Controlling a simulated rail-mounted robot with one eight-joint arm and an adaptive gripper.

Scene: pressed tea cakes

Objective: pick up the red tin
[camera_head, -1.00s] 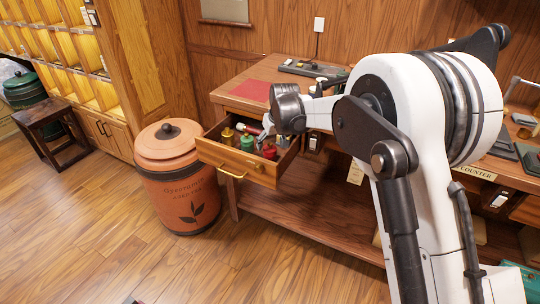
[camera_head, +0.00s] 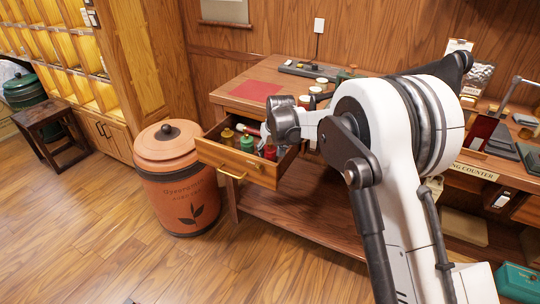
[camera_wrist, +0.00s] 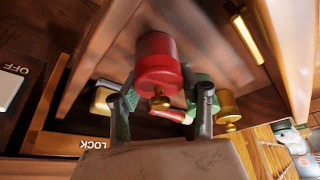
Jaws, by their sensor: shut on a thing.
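The red tin (camera_wrist: 157,58), with a small gold knob, sits between the fingers of my gripper (camera_wrist: 161,103) in the wrist view. My gripper is shut on it. In the head view the red tin (camera_head: 270,152) shows inside the open drawer (camera_head: 238,165), partly covered by my wrist. I cannot tell whether it still touches the drawer floor. A green tin (camera_head: 247,143) and a gold tin (camera_head: 227,134) are to its left; in the wrist view the green tin (camera_wrist: 205,80) is partly behind a finger and the gold tin (camera_wrist: 228,108) stands right of it.
The drawer walls are close around my gripper, and a brass handle (camera_wrist: 246,38) is on the drawer front. A red-and-white item (camera_wrist: 172,115) lies between the fingers' far side. An orange lidded bin (camera_head: 180,190) stands left of the drawer. The floor in front is clear.

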